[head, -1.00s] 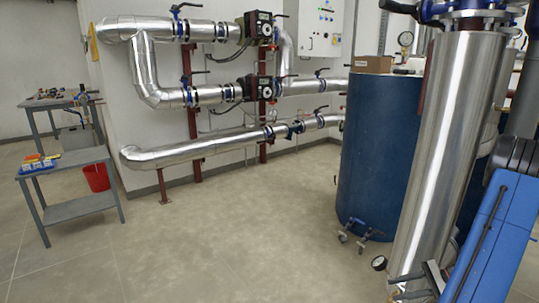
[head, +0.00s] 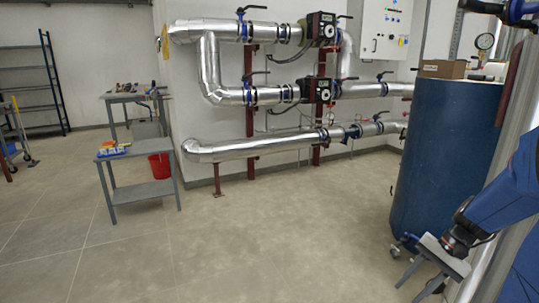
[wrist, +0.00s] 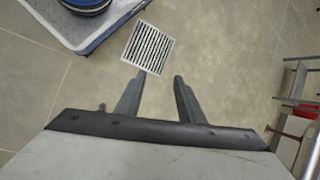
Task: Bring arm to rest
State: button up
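My gripper (head: 408,288) is low at the right of the head view, in front of the blue tank and close to the silver column. My blue arm comes in from the right edge of the head view and hides part of the column.
The blue tank (head: 437,150) stands on castered feet at the right. A grey cart (head: 140,190) with a red bucket (head: 160,165) stands left of the silver pipes (head: 215,75). The wrist view shows a floor drain (wrist: 148,47). The middle floor is clear.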

jog(key=s+a+r+n+t+h, duration=0.5)
jog(key=s+a+r+n, duration=0.4)
jog(key=s+a, duration=0.3)
jog(key=shift+s+a+r+n+h, duration=0.4)
jog(key=shift+a+r+h, duration=0.1)
jog(key=shift+r, duration=0.3)
dwell(0.4)
